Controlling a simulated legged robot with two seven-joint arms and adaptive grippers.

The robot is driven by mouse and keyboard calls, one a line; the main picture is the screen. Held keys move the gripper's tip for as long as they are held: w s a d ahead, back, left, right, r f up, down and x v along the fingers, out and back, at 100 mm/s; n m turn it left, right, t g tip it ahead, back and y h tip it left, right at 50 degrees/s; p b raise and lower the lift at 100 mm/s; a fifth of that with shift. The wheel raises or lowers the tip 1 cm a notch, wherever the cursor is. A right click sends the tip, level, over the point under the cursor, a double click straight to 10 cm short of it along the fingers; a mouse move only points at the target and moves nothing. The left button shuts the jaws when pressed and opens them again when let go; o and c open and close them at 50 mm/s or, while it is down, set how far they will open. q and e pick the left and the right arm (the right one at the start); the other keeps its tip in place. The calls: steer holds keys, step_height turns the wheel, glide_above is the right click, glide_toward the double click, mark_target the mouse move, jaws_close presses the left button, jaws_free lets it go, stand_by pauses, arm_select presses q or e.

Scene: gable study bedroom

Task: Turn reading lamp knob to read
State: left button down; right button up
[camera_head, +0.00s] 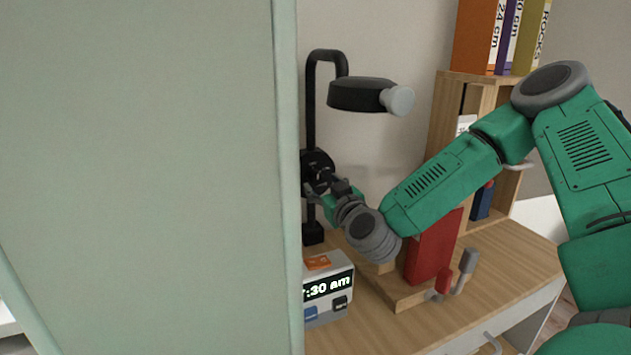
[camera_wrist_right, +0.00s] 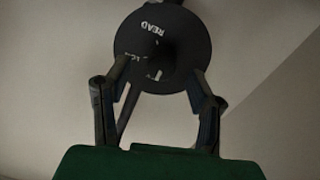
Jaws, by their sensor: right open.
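The reading lamp (camera_head: 362,95) is black, with an upright post and a grey-tipped head, and stands at the back of the desk. Its round black dial (camera_head: 314,165) is on the post, partly hidden by my right gripper (camera_head: 322,188). In the right wrist view the dial (camera_wrist_right: 190,45) fills the upper middle, with the word READ and other white lettering partly hidden. My right gripper (camera_wrist_right: 160,80) is open, its two fingers spread at either side of the dial's lower part. I cannot tell whether they touch the knob. My left gripper is not in view.
A large pale green panel (camera_head: 140,170) blocks the left side. A clock (camera_head: 328,288) reading 7:30 am sits on the desk (camera_head: 510,262) below my right forearm. A red block (camera_head: 433,250) on a wooden stand is close to that arm. A wooden shelf (camera_head: 447,115) with binders stands behind.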

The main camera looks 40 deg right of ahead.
mark_target(318, 180)
steer(key=shift+x, duration=1.15)
steer(key=shift+w, duration=0.3)
steer(key=shift+w+a+r, duration=0.1)
steer(key=shift+w, duration=0.1)
jaws_close()
